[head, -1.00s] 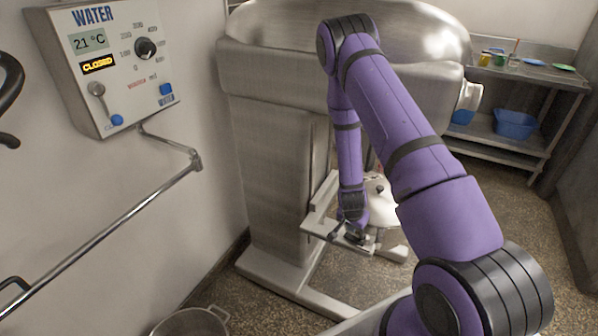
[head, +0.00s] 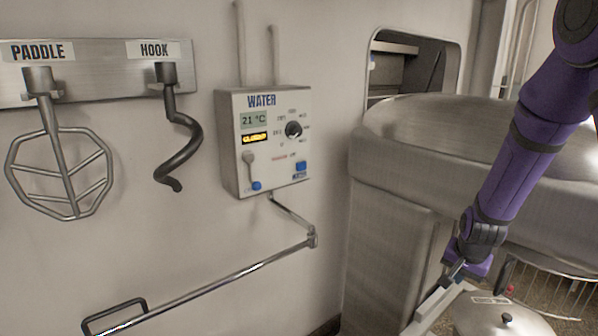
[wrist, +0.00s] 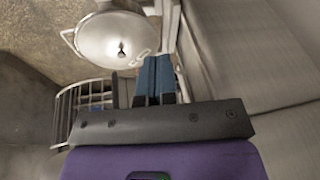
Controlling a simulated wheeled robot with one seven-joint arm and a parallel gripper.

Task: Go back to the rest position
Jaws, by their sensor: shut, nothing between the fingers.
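My purple arm comes in from the right of the head view, bent down to my gripper (head: 453,272), which is beside the grey mixer body. In the wrist view my gripper (wrist: 155,82) shows its two blue-grey fingers together, with nothing between them. A round metal lid with a dark knob (head: 488,322) lies below and to the right of the gripper in the head view. The same lid (wrist: 100,42) is ahead and left of the fingertips in the wrist view. I see no contact between the gripper and the lid.
The large grey mixer (head: 395,190) stands close to the arm. A wire guard (head: 560,292) is at the lower right. On the wall are a water control box (head: 275,142), a paddle (head: 60,165), a hook (head: 180,150) and a metal pipe (head: 225,285).

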